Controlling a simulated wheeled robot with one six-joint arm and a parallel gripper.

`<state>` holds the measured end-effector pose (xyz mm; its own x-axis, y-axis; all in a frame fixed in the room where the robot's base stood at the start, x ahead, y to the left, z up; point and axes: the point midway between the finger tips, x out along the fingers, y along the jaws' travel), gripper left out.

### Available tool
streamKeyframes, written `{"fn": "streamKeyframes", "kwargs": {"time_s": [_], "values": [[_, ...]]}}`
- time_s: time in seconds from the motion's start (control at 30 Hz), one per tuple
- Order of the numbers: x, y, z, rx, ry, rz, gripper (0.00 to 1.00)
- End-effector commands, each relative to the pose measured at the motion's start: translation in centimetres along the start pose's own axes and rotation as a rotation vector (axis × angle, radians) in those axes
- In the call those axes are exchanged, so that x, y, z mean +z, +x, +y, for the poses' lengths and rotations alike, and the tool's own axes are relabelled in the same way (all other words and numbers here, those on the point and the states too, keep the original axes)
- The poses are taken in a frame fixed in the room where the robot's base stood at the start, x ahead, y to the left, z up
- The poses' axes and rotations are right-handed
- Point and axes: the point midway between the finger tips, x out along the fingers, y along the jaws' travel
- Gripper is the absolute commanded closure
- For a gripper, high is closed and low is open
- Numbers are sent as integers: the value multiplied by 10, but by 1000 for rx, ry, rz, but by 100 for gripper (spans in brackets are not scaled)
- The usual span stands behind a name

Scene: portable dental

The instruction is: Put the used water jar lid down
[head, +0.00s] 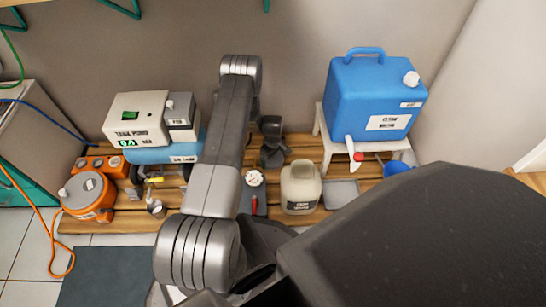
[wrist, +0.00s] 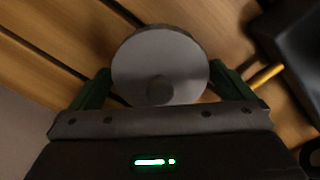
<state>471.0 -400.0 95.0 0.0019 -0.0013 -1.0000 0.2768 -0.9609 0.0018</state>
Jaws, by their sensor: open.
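The used water jar (head: 300,187) is a cream jug with a dark label, upright on the wooden bench to the right of my arm in the head view. In the wrist view, a round grey lid (wrist: 140,65) with a small knob lies over the wooden slats. My gripper (wrist: 160,78) is open, with one green finger on each side of the lid. I cannot tell whether the fingers touch its rim. The lid and fingertips are not clearly visible in the head view, where my arm covers part of the bench.
A blue water container (head: 372,95) stands on a white stand at the right. A grey tray (head: 342,194) and a blue cup (head: 397,169) are near the jar. A white pump box (head: 135,117) and an orange canister (head: 88,193) stand at the left. A dark object (wrist: 292,40) is close beside the lid.

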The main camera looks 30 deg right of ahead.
Motion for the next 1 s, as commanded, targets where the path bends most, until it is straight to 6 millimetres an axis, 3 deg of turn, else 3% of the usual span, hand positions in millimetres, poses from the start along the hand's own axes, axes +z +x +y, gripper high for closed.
{"fn": "streamKeyframes", "kwargs": {"time_s": [0.53,0.7,1.0], "values": [[0,-104,1,-1,0,-1,0],[0,-119,0,-2,0,-2,0],[0,-122,0,-2,0,-2,0]]}}
